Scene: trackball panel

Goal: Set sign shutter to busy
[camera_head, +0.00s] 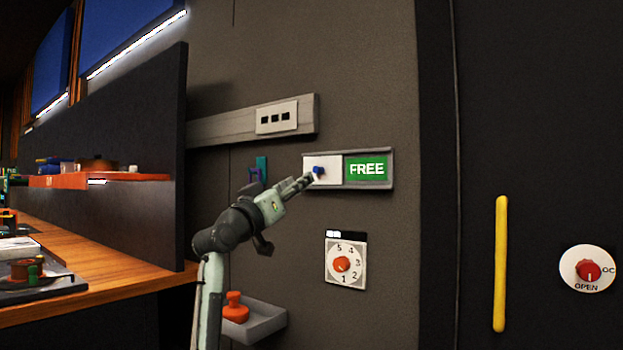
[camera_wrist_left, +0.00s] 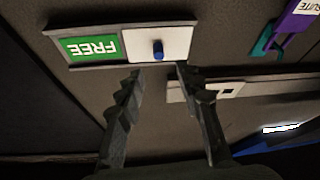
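The sign (camera_head: 392,170) is on the grey wall, with a green field (camera_head: 366,169) reading FREE at its right. A white shutter (camera_head: 335,169) covers its left part and carries a small blue knob (camera_head: 318,171). My left gripper (camera_head: 312,179) is at the knob, in front of it in the head view. In the left wrist view the fingers of my left gripper (camera_wrist_left: 159,70) are apart, and the blue knob (camera_wrist_left: 158,49) shows just beyond and between their tips. The fingers do not visibly touch the knob. My right gripper is in neither view.
A dial (camera_head: 342,264) numbered 1 to 5 is below the sign. A socket rail (camera_head: 220,127) is at upper left, and purple and teal items hang left of the sign. A small shelf (camera_head: 262,322) holds a red object (camera_head: 235,308). A yellow handle (camera_head: 500,264) and red knob (camera_head: 588,270) are at right.

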